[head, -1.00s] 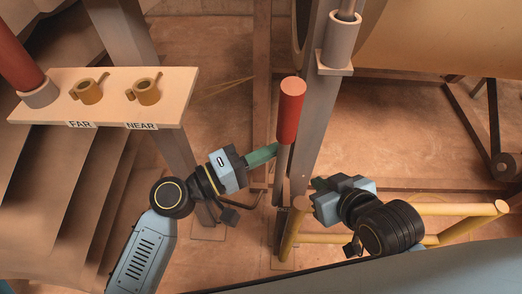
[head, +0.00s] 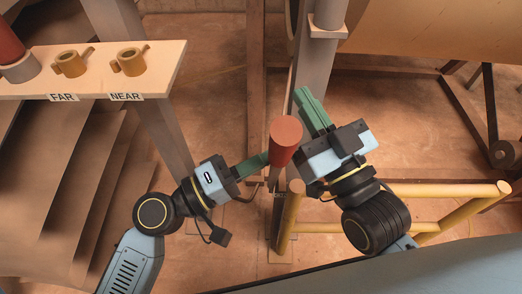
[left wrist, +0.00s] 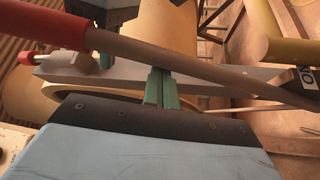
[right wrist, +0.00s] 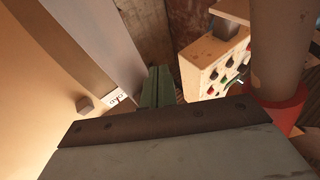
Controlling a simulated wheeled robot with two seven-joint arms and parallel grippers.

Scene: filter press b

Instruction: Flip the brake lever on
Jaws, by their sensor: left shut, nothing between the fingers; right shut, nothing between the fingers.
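The brake lever has a red handle (head: 286,135) that shows nearly end-on in the middle of the head view. In the left wrist view the red handle (left wrist: 50,17) and its grey rod (left wrist: 220,80) slant down to the right. My left gripper (head: 262,160) is shut and empty just left of the handle. Its fingertips (left wrist: 162,72) lie by the rod; I cannot tell whether they touch. A partly cut-off "ON" label (left wrist: 306,75) shows at the right. My right gripper (head: 305,98) is shut and empty, just right of and beyond the handle; its fingers also show in the right wrist view (right wrist: 157,85).
A grey post (head: 318,70) rises behind the lever. A yellow railing (head: 440,190) stands at the right. A shelf (head: 165,75) marked FAR and NEAR is at the left. The right wrist view shows a button panel (right wrist: 215,62) and a post with a red collar (right wrist: 285,108).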

